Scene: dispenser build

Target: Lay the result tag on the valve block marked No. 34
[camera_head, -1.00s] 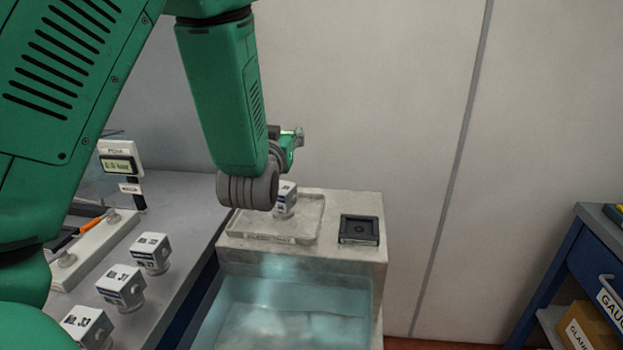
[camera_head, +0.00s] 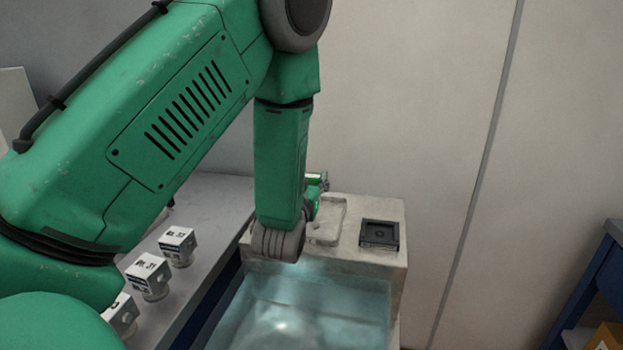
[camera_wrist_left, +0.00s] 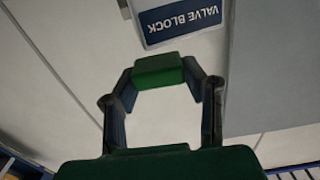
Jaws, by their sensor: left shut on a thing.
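My left gripper (camera_wrist_left: 162,75) is shut on a small green thing (camera_wrist_left: 159,69), which looks like the result tag. In the head view, my left gripper (camera_head: 317,183) is small and partly hidden behind my forearm, above the back of the pale stand. Several other white valve blocks (camera_head: 149,278) stand on the grey bench at left. My right gripper is not in view.
The pale stand (camera_head: 398,215) has a shallow recessed tray (camera_head: 335,212) and a black square fixture (camera_head: 380,235) on top. A water-filled basin (camera_head: 318,310) lies in front. A blue shelf unit (camera_head: 590,280) stands at far right. A panelled wall is behind.

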